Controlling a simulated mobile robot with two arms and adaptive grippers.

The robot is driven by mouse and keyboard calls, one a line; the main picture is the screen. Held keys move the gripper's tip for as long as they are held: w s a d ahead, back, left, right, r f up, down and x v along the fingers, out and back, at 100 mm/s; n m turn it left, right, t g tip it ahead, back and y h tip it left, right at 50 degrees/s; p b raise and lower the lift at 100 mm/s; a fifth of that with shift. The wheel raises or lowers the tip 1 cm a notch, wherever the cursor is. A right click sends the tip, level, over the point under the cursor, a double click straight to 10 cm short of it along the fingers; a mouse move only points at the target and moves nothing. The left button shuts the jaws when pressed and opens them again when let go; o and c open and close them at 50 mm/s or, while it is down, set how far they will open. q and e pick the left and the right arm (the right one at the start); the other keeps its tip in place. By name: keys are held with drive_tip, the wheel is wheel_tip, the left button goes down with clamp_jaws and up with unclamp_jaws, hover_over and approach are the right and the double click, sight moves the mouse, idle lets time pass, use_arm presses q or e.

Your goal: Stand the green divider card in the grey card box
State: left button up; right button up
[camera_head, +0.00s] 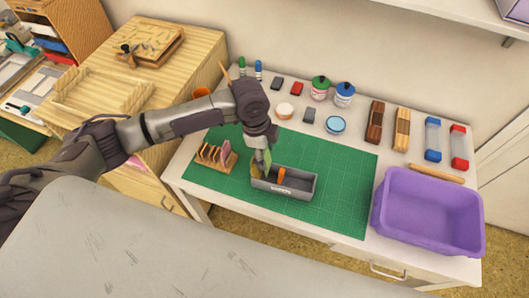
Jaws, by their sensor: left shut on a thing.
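The grey card box (300,192) sits on the green cutting mat (340,185), with an orange card (281,177) standing in it. My left gripper (261,167) points down at the box's left end. It is shut on the green divider card (268,160), of which only a narrow strip shows beside the fingers. The card's lower edge is hard to make out, so I cannot tell whether it is inside the box or above it. My right gripper is out of view.
A wooden rack (208,164) with a pink card (225,150) stands just left of the box. A purple bin (430,230) fills the table's right front. Jars, ink pads and wooden blocks line the back. The mat right of the box is clear.

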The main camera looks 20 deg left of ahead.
use_arm(q)
drive_tip(key=shift+f+b, duration=0.35)
drive_tip(key=shift+f, duration=0.3)
drive_tip(key=shift+f+b, duration=1)
drive_tip(key=shift+f, duration=2)
drive_tip(key=o, duration=0.8)
drive_tip(key=shift+o, duration=0.2)
